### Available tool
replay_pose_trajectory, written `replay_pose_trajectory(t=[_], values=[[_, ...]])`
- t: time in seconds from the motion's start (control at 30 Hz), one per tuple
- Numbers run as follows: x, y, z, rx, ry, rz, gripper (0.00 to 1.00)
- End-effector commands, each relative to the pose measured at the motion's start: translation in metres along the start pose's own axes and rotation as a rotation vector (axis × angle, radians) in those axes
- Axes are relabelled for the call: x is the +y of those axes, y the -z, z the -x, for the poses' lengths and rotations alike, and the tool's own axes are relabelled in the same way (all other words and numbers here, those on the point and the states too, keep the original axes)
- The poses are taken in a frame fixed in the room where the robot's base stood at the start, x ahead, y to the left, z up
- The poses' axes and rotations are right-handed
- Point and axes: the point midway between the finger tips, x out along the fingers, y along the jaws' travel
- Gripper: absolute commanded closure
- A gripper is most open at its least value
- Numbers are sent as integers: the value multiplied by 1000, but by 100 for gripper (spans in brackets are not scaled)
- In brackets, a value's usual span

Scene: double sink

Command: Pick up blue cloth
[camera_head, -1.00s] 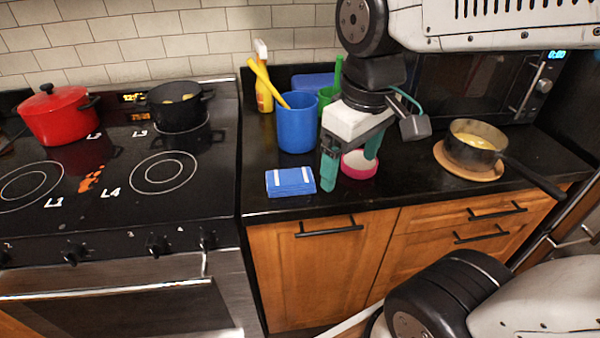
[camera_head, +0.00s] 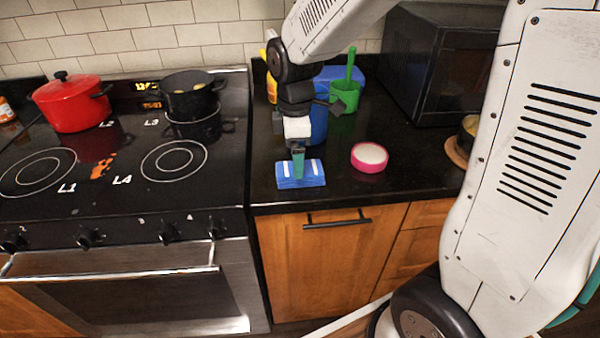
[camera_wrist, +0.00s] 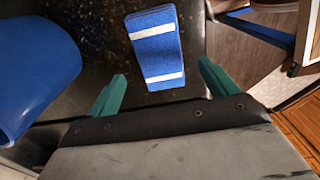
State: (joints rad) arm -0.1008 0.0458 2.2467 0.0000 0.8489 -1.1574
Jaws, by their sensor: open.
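The blue cloth (camera_head: 312,174), folded with two white stripes, lies on the black counter near its front edge. In the wrist view the cloth (camera_wrist: 155,48) lies ahead of the fingertips, in line with the gap between them. My gripper (camera_head: 298,172) points down over the cloth in the head view, its green fingers partly covering it. In the wrist view my gripper (camera_wrist: 160,80) is open, with nothing between its fingers. The head view does not show clearly how high the fingertips are above the cloth.
A blue cup (camera_head: 319,124) stands close behind my gripper; the cup (camera_wrist: 35,70) is left in the wrist view. A pink round container (camera_head: 369,158) stands right of the cloth. A green cup (camera_head: 344,97) is behind. The stove (camera_head: 120,205) is left.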

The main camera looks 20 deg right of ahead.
Motion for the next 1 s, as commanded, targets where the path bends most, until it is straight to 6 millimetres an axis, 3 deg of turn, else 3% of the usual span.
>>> replay_pose_trajectory(t=[0.2,0.5,0.7,1.0], values=[[0,0,-32,-1,3,-1,15],[0,0,-38,0,0,-1,15],[0,0,-38,0,0,-2,63],[0,0,-37,0,0,-1,63]])
